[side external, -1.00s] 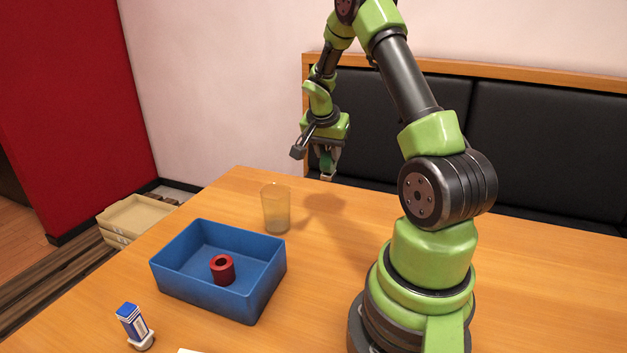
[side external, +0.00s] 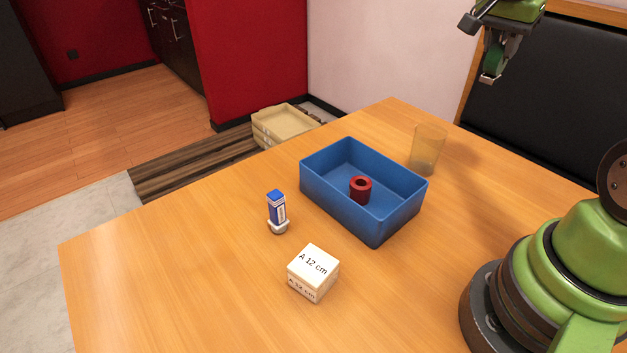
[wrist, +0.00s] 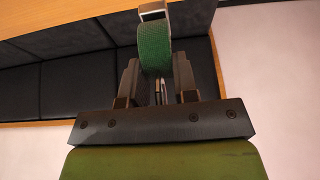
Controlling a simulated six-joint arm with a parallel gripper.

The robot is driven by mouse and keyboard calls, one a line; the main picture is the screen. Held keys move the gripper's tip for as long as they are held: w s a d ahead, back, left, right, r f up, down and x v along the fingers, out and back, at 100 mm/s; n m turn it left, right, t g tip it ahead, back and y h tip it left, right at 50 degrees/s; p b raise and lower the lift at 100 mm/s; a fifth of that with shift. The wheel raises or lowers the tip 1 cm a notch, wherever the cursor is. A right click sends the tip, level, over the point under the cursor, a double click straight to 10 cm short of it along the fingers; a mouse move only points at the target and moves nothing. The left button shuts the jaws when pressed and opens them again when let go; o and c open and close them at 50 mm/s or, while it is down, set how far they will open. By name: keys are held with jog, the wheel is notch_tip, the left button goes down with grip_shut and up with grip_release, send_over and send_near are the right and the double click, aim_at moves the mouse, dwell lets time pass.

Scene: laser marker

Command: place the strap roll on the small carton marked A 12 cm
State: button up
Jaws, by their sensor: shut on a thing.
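The green strap roll (side external: 495,56) hangs between the jaws of my gripper (side external: 496,50), high above the table at the upper right of the side view. The wrist view shows the green strap (wrist: 153,48) gripped between both fingers, with a pale buckle-like end (wrist: 152,11) beyond them. The small white carton marked A 12 cm (side external: 313,265) stands on the table at the lower middle of the side view. Its top is bare. My gripper is well apart from it, up and to the right in the picture.
A blue bin (side external: 340,207) holding a red ring (side external: 360,190) stands behind the carton. A blue-and-white upright item (side external: 277,208) on a white base is left of the bin. A clear amber cup (side external: 426,152) stands behind the bin. The table's left part (side external: 170,270) is clear.

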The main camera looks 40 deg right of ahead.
jog(key=w+a+n, duration=0.2)
jog(key=w+a, duration=0.3)
jog(key=a, duration=0.3)
jog(key=n+t+y, duration=0.1)
jog(key=n+t, duration=0.2)
jog(key=n, duration=0.4)
send_over(313, 266)
notch_tip(313, 266, down, 15)
jog(key=shift+f, duration=0.1)
jog(key=shift+f, duration=0.1)
jog(key=o, duration=1)
jog(key=shift+c, duration=0.2)
